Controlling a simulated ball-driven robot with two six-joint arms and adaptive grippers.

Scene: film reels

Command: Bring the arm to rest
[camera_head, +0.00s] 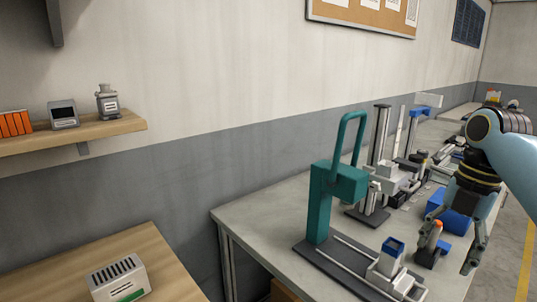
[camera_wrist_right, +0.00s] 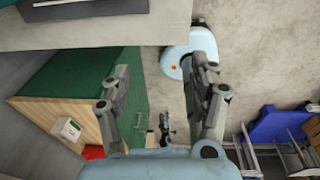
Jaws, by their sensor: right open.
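My right arm comes in from the right edge of the head view, pale blue with a dark wrist. Its gripper (camera_head: 446,254) hangs fingers-down at the front right of the grey workbench (camera_head: 262,214). In the right wrist view the two fingers of the gripper (camera_wrist_right: 160,104) stand wide apart with nothing held between them. My left gripper does not show in the head view.
A teal press (camera_head: 322,200) and a blue-topped fixture (camera_head: 392,250) stand on the bench left of the gripper. An orange-topped device (camera_head: 434,234) is close to its fingers. A wall shelf (camera_head: 100,130) is at left. In the wrist view, a blue bin (camera_wrist_right: 280,124) is at right.

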